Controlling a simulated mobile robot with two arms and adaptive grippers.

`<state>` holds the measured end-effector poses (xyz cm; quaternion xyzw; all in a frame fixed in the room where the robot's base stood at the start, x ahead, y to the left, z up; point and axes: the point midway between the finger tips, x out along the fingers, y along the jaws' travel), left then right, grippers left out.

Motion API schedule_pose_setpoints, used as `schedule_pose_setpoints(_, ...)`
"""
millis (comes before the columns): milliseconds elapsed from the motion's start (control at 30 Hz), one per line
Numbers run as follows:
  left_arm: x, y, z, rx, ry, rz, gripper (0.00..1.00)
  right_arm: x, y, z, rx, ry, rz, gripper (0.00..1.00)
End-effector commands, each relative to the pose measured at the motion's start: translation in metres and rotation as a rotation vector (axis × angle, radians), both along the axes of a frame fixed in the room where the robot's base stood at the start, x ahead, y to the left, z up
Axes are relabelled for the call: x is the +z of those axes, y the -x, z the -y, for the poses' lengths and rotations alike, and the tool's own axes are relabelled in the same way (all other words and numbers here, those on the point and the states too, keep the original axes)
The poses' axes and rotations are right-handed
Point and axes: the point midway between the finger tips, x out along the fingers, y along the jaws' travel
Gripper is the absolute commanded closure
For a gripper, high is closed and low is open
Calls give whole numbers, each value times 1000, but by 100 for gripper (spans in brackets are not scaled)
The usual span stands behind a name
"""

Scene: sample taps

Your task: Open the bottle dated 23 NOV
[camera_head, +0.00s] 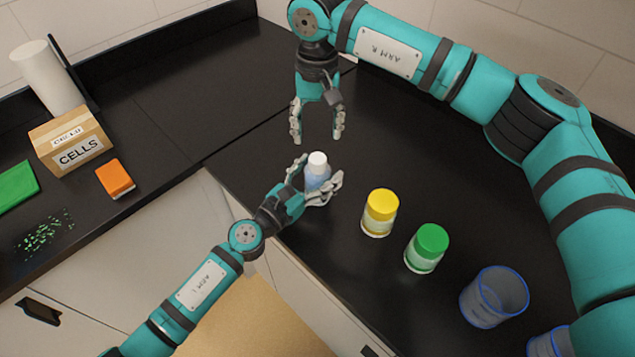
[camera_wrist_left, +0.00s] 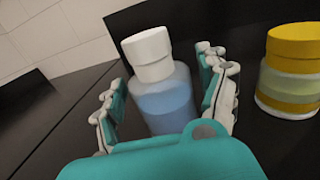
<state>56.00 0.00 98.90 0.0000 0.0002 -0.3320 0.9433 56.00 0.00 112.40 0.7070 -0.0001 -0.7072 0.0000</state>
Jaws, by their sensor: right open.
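A clear bottle with blue liquid and a white cap (camera_head: 317,172) stands upright on the black counter. No date is readable on it. My left gripper (camera_head: 322,177) is around this bottle, with a finger on each side. In the left wrist view the bottle (camera_wrist_left: 165,100) stands between the open fingers (camera_wrist_left: 163,105), with gaps showing beside it. My right gripper (camera_head: 317,125) is open and empty, just beyond the white cap, pointing down. A yellow-capped bottle (camera_head: 380,212) and a green-capped bottle (camera_head: 427,247) stand to the right. Their labels are not readable.
Two blue-rimmed beakers stand at the lower right, one larger (camera_head: 494,297) and one partly cut off (camera_head: 550,343). On the left counter are a CELLS box (camera_head: 72,142), an orange block (camera_head: 115,178), a white roll (camera_head: 47,77) and scattered green bits (camera_head: 45,233).

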Motion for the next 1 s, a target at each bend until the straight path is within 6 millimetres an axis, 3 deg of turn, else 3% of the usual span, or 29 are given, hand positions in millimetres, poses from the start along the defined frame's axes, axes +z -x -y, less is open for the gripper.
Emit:
schedule_pose_setpoints(67,0,0,0,0,0,0,38,0,0,0,0,0,0,44)
schedule_pose_setpoints(533,0,0,0,0,0,0,99,0,0,0,0,0,0,44)
schedule_pose_setpoints(767,0,0,0,0,0,0,100,0,0,0,-62,0,0,44)
schedule_pose_setpoints(1000,0,0,0,0,0,0,100,0,0,-1,-489,-1,1,44)
